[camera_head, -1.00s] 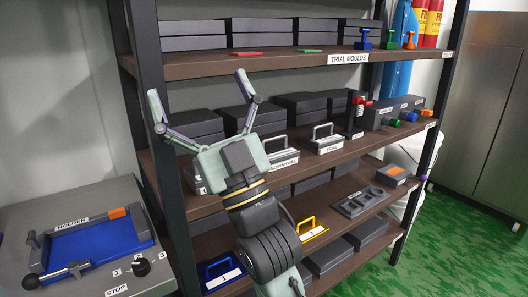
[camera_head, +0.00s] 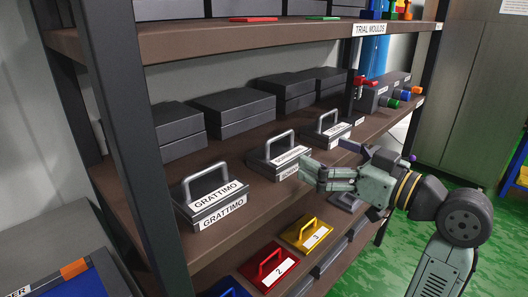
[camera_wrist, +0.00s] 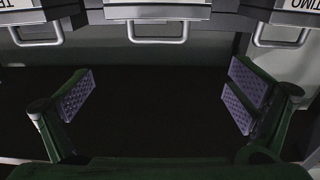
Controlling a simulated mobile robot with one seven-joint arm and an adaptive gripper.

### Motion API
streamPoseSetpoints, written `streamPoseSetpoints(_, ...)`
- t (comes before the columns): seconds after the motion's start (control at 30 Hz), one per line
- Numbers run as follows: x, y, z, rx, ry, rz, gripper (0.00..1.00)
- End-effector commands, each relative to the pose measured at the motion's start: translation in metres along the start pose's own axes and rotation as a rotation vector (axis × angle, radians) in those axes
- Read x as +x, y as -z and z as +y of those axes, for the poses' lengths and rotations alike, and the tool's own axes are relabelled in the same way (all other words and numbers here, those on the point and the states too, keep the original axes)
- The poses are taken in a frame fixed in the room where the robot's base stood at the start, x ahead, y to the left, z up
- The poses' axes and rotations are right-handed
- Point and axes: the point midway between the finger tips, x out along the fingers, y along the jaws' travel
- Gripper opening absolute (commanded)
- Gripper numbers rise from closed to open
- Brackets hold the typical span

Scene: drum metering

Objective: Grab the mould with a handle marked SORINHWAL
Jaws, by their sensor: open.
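The mould marked SORINHWAL (camera_head: 266,166) is a dark block with a grey handle (camera_head: 281,143). It sits on the middle shelf between the GRATTIMO mould (camera_head: 211,204) and another handled mould (camera_head: 327,129); my gripper partly covers its front label. My gripper (camera_head: 322,164) is open and empty, in front of the SORINHWAL mould's right side. In the wrist view three grey handles show along the top. The middle handle (camera_wrist: 158,32) lies ahead, laterally between my open fingers (camera_wrist: 160,92), and apart from them. The right label there ends in TIMO upside down.
Plain dark moulds (camera_head: 235,113) stand behind on the same shelf (camera_head: 145,205). The upper shelf (camera_head: 230,42) hangs above. Red (camera_head: 268,270) and yellow (camera_head: 307,235) handled moulds are below. A dark shelf post (camera_head: 140,150) stands at left.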

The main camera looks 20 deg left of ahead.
Motion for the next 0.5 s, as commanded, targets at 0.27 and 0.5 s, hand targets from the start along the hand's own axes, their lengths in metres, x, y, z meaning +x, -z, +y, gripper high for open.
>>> streamPoseSetpoints(0.27, 0.02, -0.003, 0.0, 0.003, 0.012, -0.018, 0.99)
streamPoseSetpoints(0.5, 0.046, -0.005, 0.001, 0.003, 0.009, -0.017, 0.99)
